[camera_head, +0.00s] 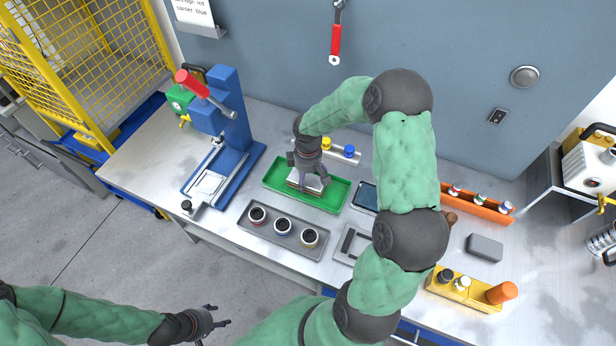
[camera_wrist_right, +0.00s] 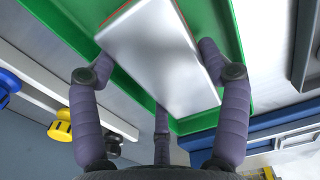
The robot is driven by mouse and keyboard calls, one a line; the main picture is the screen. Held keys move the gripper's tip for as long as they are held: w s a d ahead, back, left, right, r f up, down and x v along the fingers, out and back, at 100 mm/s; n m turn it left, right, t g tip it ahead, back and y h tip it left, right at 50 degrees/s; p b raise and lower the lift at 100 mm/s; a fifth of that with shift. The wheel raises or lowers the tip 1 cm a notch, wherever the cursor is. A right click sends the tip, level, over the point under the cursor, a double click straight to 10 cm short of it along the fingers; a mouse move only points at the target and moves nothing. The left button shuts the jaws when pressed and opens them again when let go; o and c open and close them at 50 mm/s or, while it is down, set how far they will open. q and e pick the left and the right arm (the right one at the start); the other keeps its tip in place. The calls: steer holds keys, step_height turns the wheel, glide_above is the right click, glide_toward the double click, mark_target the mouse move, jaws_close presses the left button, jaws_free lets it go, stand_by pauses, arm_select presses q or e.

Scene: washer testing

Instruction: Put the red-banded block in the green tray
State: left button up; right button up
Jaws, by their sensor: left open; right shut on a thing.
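The block (camera_head: 304,183) is pale silver in the head view, and its band is hard to make out there. It shows as a smooth silver block (camera_wrist_right: 160,45) in the right wrist view. My right gripper (camera_head: 309,174) points down over the green tray (camera_head: 335,199) and is shut on the block, its fingers on either side. The block is within the tray's outline; whether it touches the floor is unclear. The tray's green wall also shows in the right wrist view (camera_wrist_right: 228,25). My left gripper (camera_head: 219,318) is open and empty, in front of the table.
A grey tray with three dark-topped cups (camera_head: 283,228) lies just in front of the green tray. A blue press (camera_head: 228,125) with a red handle stands to the left. Yellow and blue knobs (camera_head: 349,151) sit behind. An orange rack (camera_head: 480,203) is to the right.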

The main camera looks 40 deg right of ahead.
mark_target(308, 176)
steer(key=shift+f, duration=0.1)
steer(key=o, duration=1.6)
steer(key=shift+o, duration=0.2)
step_height(308, 176, up, 12)
steer(key=p, duration=0.2)
steer(key=shift+p, duration=0.3)
